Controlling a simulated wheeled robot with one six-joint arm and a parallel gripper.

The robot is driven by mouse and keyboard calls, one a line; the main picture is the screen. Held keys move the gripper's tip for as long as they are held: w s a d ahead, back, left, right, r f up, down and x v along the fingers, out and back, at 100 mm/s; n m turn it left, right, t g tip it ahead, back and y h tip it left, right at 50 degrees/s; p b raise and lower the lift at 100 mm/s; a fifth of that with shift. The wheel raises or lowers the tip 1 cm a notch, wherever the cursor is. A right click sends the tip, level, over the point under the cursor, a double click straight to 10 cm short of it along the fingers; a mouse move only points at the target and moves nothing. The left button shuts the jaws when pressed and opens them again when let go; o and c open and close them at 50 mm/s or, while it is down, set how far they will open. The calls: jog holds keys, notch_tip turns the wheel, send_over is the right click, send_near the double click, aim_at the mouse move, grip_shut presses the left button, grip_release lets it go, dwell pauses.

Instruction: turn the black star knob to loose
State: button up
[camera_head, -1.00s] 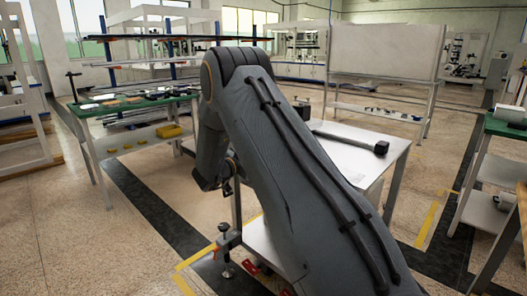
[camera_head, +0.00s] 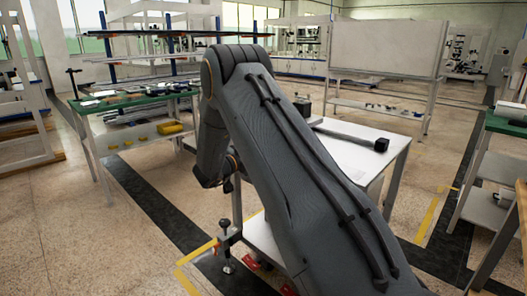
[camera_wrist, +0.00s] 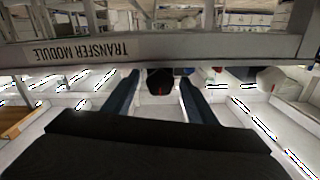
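A dark, rounded black knob (camera_wrist: 160,82) shows at the centre of the wrist view, just under a pale beam labelled "TRANSFER MODULE". Its lobes are too blurred to make out. My gripper (camera_wrist: 158,77) is open, with one dark blue finger on each side of the knob in the picture. Gaps show between the knob and both fingers. I cannot tell whether the fingertips reach its depth. In the head view my arm hides the gripper's fingers, and I cannot make out the knob there.
The pale beam (camera_wrist: 60,52) crosses the wrist view close above the fingertips. In the head view a white table (camera_head: 350,155) stands behind my arm, with a clamp (camera_head: 228,240) at its front left. A green-topped bench (camera_head: 90,106) is at left. Floor is open between them.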

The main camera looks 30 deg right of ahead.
jog(key=shift+a, duration=0.15)
jog(key=v, duration=0.7)
jog(key=shift+s+a, duration=0.15)
jog(key=shift+a, duration=0.1)
